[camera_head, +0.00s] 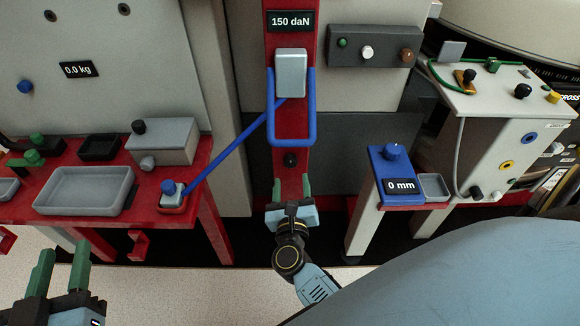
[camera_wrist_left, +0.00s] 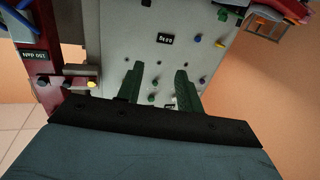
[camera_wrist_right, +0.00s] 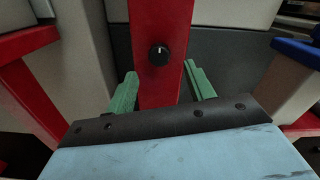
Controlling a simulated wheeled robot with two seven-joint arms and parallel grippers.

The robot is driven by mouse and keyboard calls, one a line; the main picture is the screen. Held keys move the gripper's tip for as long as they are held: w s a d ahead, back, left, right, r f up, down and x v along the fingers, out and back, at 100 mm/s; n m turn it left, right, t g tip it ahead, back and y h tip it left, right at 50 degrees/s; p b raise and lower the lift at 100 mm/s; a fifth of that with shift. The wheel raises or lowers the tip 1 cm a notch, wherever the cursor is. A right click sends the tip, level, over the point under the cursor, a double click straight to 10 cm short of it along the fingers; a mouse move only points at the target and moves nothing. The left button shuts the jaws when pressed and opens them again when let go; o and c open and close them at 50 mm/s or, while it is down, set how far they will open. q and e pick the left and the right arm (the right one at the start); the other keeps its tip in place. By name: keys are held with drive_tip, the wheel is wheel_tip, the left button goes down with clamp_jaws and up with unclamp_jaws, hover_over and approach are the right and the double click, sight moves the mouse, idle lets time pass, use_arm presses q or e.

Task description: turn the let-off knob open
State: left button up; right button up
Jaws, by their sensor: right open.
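A round black knob (camera_head: 290,160) sits low on the red column (camera_head: 291,140), below the blue handle loop; I take it for the let-off knob. In the right wrist view the knob (camera_wrist_right: 159,54) shows a white mark pointing up. My right gripper (camera_head: 291,188) is open just below the knob. In the right wrist view its green fingers (camera_wrist_right: 161,88) stand apart on both sides of the column, with nothing between them at the knob. My left gripper (camera_head: 61,258) is open and empty at the lower left, away from the column.
A blue handle loop (camera_head: 292,143) hangs on the column above the knob, with a blue rod running to the red bench (camera_head: 70,213) at left. A blue-topped stand (camera_head: 391,172) reading "0 mm" is at right. A grey button panel (camera_head: 374,46) is above.

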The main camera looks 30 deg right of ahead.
sight(291, 164)
drive_tip(key=x, duration=0.5)
drive_tip(key=shift+b, duration=0.35)
use_arm(q)
drive_tip(key=shift+s+d+r+t+h, duration=0.1)
drive_tip(key=shift+d+r+t+h, duration=0.1)
drive_tip(key=shift+r+t, duration=0.5)
drive_tip(key=shift+s+d+r+t+h, duration=0.1)
drive_tip(key=shift+r+t+h, duration=0.2)
drive_tip(key=shift+r, duration=0.6)
drive_tip(key=shift+d+r+t+h, duration=0.1)
drive_tip(key=shift+r+t, duration=0.5)
drive_tip(key=shift+r, duration=0.2)
use_arm(e)
drive_tip(key=shift+x, duration=0.85)
drive_tip(key=c, duration=1)
drive_tip(key=shift+o, duration=0.2)
use_arm(q)
drive_tip(key=shift+f, duration=0.1)
